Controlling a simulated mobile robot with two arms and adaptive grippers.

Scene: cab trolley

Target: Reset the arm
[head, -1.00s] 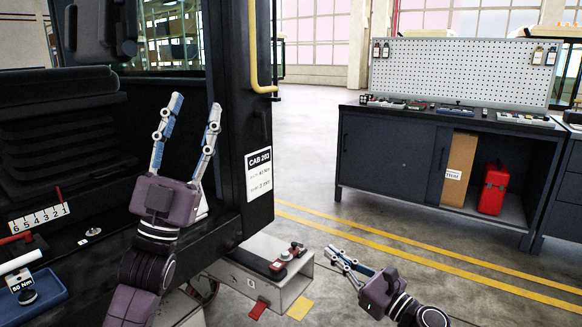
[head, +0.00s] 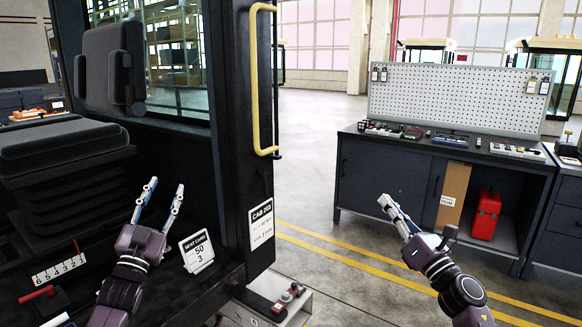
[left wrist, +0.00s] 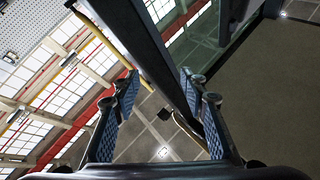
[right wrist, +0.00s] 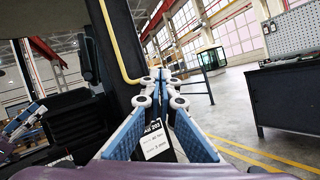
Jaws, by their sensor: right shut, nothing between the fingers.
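My left gripper (head: 162,203) is raised inside the cab opening, in front of the black seat (head: 62,150). Its two fingers are spread apart, with nothing between them; the left wrist view shows the open fingers (left wrist: 158,95) pointing up toward the cab frame and roof windows. My right gripper (head: 386,203) is over the open floor to the right of the cab, its fingers together and empty. The right wrist view shows its fingertips (right wrist: 162,78) meeting, with the cab post and its white label behind them.
The cab post carries a yellow handrail (head: 256,80) and a CAB 203 label (head: 261,223). A white seat card (head: 198,250) stands beside my left gripper. A grey trolley box (head: 262,305) is low beside the cab. A workbench (head: 400,178) with a pegboard stands at the right. The floor between is clear.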

